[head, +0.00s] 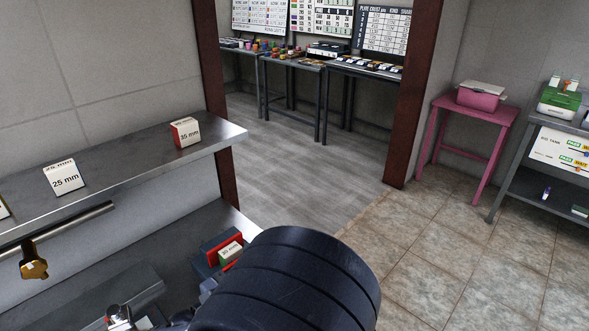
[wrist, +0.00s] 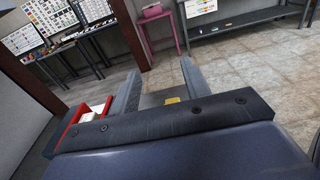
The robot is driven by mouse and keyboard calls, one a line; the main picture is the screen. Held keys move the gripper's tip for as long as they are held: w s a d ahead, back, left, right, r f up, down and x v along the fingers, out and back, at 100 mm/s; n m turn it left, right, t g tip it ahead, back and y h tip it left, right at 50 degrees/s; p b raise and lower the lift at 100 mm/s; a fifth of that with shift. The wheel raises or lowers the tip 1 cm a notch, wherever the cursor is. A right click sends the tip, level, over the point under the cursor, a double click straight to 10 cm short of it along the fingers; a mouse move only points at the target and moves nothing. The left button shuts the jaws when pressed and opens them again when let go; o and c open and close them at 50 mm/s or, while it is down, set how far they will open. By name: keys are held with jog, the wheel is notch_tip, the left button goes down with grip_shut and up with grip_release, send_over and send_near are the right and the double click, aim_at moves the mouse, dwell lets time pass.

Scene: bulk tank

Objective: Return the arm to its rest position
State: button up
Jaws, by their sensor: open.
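My gripper (wrist: 162,68) shows in the wrist view with its two grey fingers apart. Nothing sits between the fingertips, and tiled floor shows beyond them. A small yellow patch shows low between the fingers; I cannot tell what it is. In the head view a large black rounded part of my arm fills the bottom middle and hides what lies behind it. I cannot make out the gripper's fingers there.
A red-lined bin (head: 215,243) with a box marked 30 mm stands beside my arm on the lower counter. The metal shelf (head: 120,165) above holds boxes marked 25 mm and 35 mm. A pink table (head: 478,106) stands at the back right. The tiled floor (head: 430,255) is clear.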

notch_tip(320, 180, down, 8)
jog(key=shift+r, duration=0.1)
dwell(0.6)
